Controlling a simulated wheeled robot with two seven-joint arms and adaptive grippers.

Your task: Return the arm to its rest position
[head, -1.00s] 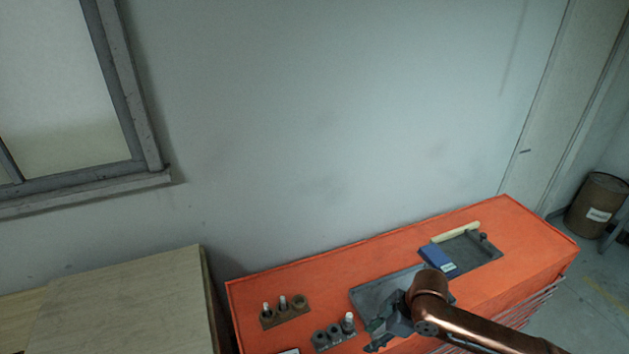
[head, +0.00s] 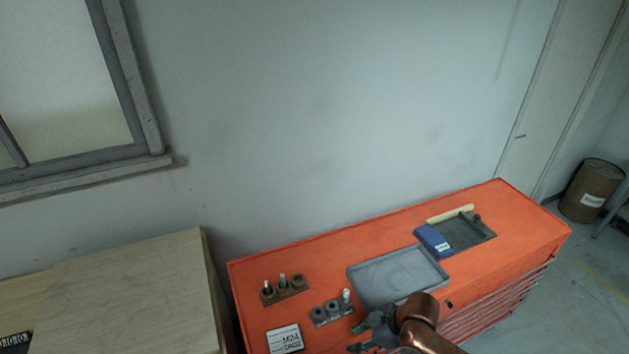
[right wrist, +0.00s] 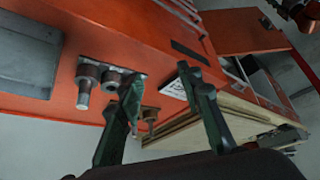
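My right gripper (head: 362,335), at the end of my copper-coloured arm, is at the bottom of the head view, near the front edge of the orange cabinet (head: 330,250). In the right wrist view its two dark green fingers (right wrist: 160,78) stand apart with nothing between them. The cabinet top, its holders and its drawer side show beyond the fingers. My left gripper is not in view.
On the cabinet are a grey tray (head: 398,277), a blue box (head: 433,240), a dark tray (head: 468,232), two socket holders (head: 285,290) (head: 332,313) and a white label card (head: 285,339). A wooden surface (head: 130,290) stands left, a brown barrel (head: 591,190) right.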

